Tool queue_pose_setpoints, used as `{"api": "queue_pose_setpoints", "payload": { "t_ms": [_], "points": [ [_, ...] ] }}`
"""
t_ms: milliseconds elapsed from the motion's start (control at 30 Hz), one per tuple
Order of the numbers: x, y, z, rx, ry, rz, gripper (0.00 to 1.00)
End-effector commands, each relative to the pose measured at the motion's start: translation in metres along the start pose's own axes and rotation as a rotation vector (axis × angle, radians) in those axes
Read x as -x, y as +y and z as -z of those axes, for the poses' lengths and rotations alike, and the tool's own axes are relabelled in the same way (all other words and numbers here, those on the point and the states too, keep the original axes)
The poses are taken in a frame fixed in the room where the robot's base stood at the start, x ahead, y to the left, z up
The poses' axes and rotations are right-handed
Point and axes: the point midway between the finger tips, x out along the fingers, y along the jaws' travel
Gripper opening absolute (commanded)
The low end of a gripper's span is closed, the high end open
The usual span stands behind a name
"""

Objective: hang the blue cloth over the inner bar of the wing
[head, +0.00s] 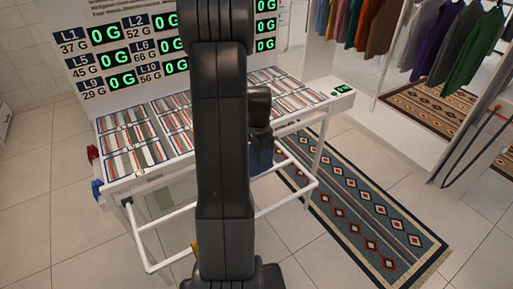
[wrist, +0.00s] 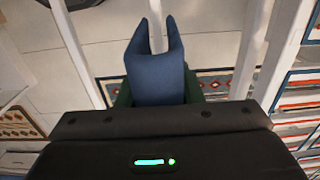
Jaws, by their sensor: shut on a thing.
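The blue cloth (wrist: 158,70) hangs folded from my gripper (wrist: 158,93), which is shut on it; two cloth corners stick out in the wrist view. In the head view the cloth (head: 262,159) shows just right of my arm, close to the white tube wing (head: 300,192) at the front of the stand. The wing's inner bar (head: 168,217) is partly hidden behind my arm. In the wrist view white bars pass on both sides of the cloth, a left one (wrist: 84,55) and a right one (wrist: 247,55), apart from it in the picture. Height above the bars is unclear.
The stand's striped top (head: 133,150) and its panel of green "0 G" displays (head: 104,34) rise behind the wing. A patterned rug (head: 365,215) lies to the right. Clothes (head: 470,50) hang at the far right. Tiled floor in front is clear.

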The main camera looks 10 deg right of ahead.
Motion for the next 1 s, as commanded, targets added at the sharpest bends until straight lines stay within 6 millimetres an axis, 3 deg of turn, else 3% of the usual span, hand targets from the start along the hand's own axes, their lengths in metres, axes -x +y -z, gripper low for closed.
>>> {"api": "queue_pose_setpoints", "payload": {
  "t_ms": [1000],
  "points": [
    [-0.095,0.001,0.0,0.0,0.0,-0.001,0.1]
  ]
}}
